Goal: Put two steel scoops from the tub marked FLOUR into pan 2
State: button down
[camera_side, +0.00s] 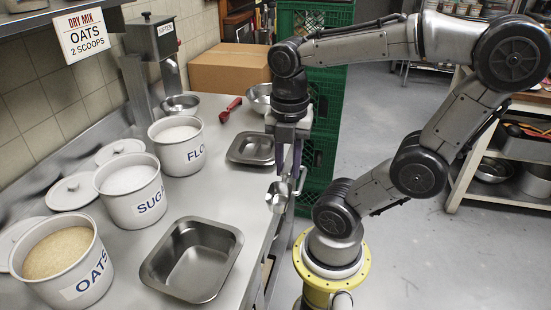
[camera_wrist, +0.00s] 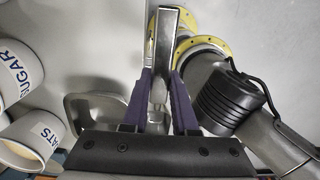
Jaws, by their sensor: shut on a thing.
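My gripper (camera_side: 291,172), with purple fingers, is shut on a steel scoop (camera_side: 278,198) beyond the right edge of the counter. Whether the scoop holds anything is unclear. In the wrist view a grey metal piece (camera_wrist: 165,48) shows between the fingers. The white FLOUR tub (camera_side: 180,158) stands open at the back left with white powder in it. One steel pan (camera_side: 222,232) sits at the front of the counter and looks empty. Another steel pan (camera_side: 252,148) lies farther back. No pan number is legible.
The SUGAR tub (camera_side: 132,205) and OATS tub (camera_side: 84,286) stand open, with loose lids (camera_side: 72,191) beside them. A sifter (camera_side: 150,75), a red-handled tool (camera_side: 230,109) and a bowl (camera_side: 258,97) are behind. Green crates (camera_side: 318,160) stand close behind my gripper.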

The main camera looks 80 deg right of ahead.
jog(key=w+d+r+n+h, duration=0.1)
jog(key=w+d+r, duration=0.3)
jog(key=w, duration=0.3)
jog(key=w+d+r+n+t+h, duration=0.1)
jog(key=w+d+r+n, duration=0.1)
jog(key=w+d+r, duration=0.4)
jog(key=w+d+r+n+h, duration=0.1)
jog(key=w+d+r, duration=0.2)
jog(key=w, duration=0.5)
jog(key=w+d+n+t, duration=0.15)
jog(key=w+d, duration=0.25)
jog(key=w, duration=0.7)
jog(key=shift+t+h, duration=0.25)
jog(key=shift+h, duration=0.65)
jog(key=shift+w+f, duration=0.75)
jog(key=shift+f, duration=1.85)
jog(key=shift+w+f, duration=0.7)
jog(key=shift+f, duration=1.95)
jog(key=shift+w+f, duration=0.75)
jog(key=shift+f, duration=1.85)
